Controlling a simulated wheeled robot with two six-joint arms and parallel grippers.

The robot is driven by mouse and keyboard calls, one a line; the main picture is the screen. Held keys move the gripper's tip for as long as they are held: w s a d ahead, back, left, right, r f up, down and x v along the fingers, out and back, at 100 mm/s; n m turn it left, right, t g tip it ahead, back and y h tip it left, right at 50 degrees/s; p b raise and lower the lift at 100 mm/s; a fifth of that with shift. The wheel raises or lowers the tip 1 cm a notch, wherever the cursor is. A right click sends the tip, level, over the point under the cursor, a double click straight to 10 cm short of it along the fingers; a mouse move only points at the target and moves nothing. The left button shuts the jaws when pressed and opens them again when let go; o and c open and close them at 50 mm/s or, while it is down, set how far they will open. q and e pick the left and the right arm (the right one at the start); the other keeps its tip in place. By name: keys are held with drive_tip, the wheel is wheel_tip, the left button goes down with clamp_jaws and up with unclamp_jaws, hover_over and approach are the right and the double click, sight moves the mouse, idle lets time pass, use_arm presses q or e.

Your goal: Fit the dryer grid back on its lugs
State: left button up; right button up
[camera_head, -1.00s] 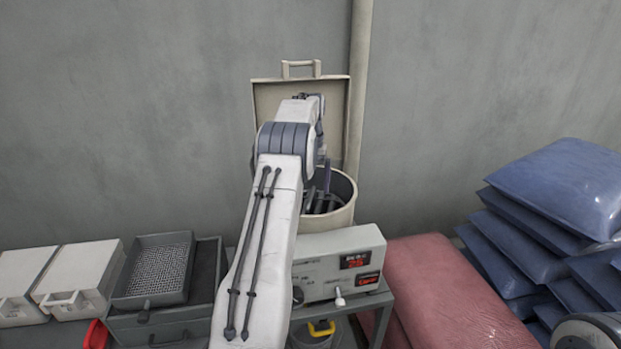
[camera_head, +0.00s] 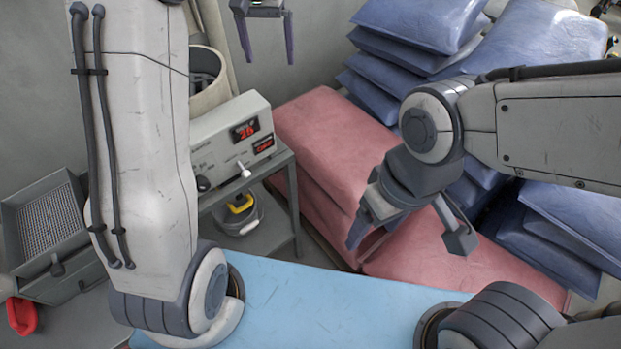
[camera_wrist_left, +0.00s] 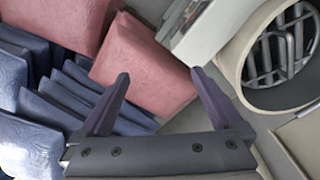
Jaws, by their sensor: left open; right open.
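The dryer's cream drum (camera_head: 210,92) stands at the upper left of the head view, partly behind my left arm. Grey bars of a grid (camera_wrist_left: 285,45) show inside the drum in the left wrist view; they look slanted, and I cannot tell whether they sit on the lugs. No lugs can be made out. My left gripper (camera_head: 269,60) is open and empty, to the right of the drum; its fingers also show in the left wrist view (camera_wrist_left: 160,75). My right gripper (camera_head: 407,243) is open and empty, in front of the pink sacks.
The control box (camera_head: 232,145) with red displays stands on a grey stand beside the drum. Pink sacks (camera_head: 335,135) and blue sacks (camera_head: 420,25) are piled to the right. A grey mesh tray (camera_head: 70,240) and a red scoop-like thing (camera_head: 21,316) are at the left.

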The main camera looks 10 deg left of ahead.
use_arm(q)
drive_tip(key=s+d+m, duration=0.3)
drive_tip(key=s+d, duration=0.7)
drive_tip(key=d, duration=0.1)
drive_tip(key=s+d+f+m, duration=0.2)
drive_tip(key=s+f, duration=0.1)
drive_tip(key=s, duration=0.8)
drive_tip(key=s+d+f+m, duration=0.2)
drive_tip(key=s+f, duration=0.1)
drive_tip(key=s, duration=0.9)
drive_tip(key=shift+d+m+h, duration=0.15)
drive_tip(key=shift+m+h, duration=0.15)
drive_tip(key=shift+f, duration=0.15)
